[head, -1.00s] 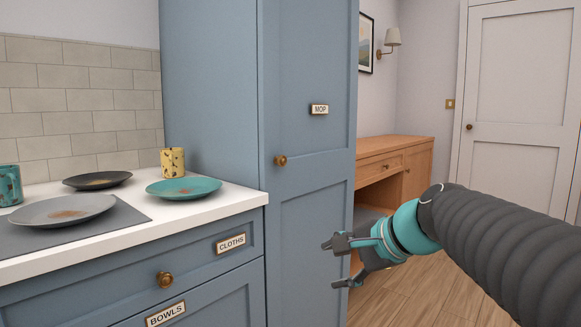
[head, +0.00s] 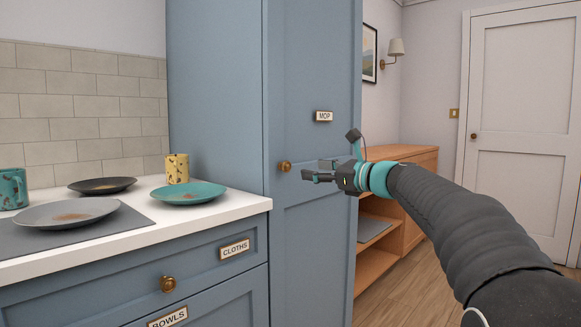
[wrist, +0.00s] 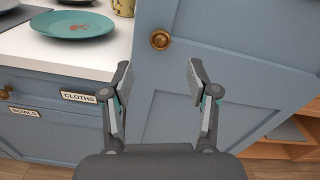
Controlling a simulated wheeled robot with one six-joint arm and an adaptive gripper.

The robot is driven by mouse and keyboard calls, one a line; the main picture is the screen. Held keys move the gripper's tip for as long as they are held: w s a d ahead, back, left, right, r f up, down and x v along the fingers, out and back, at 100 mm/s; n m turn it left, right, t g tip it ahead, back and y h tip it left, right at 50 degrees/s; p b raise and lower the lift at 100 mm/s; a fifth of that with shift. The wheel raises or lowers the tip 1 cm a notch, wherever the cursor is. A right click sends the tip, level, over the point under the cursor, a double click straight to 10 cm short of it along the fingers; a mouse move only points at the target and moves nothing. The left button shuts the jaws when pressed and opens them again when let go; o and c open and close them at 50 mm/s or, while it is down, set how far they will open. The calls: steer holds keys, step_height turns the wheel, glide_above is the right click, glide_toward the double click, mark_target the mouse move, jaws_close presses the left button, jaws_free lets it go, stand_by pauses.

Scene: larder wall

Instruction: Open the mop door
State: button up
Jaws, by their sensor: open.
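The mop door (head: 311,220) is a tall blue panelled cupboard door with a MOP label (head: 323,116). It looks shut. Its round brass knob (head: 285,166) is at the door's left edge; it also shows in the wrist view (wrist: 160,39), ahead of the fingers and roughly midway between them. My gripper (head: 318,172) is open and empty. In the head view it is just right of the knob at about its height. In the wrist view a gap shows between the fingertips (wrist: 159,72) and the knob, and nothing touches it.
The white counter (head: 130,236) at left holds a teal plate (head: 187,193), other plates and mugs. Below are the CLOTHS drawer (head: 200,263) and the BOWLS drawer (head: 215,305). A wooden desk (head: 405,160) stands right of the cupboard; floor is clear before it.

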mark_target(288, 166)
steer(key=p+x, duration=0.1)
steer(key=x, duration=0.8)
steer(key=shift+w+a, duration=0.15)
steer(key=shift+a, duration=0.05)
jaws_close()
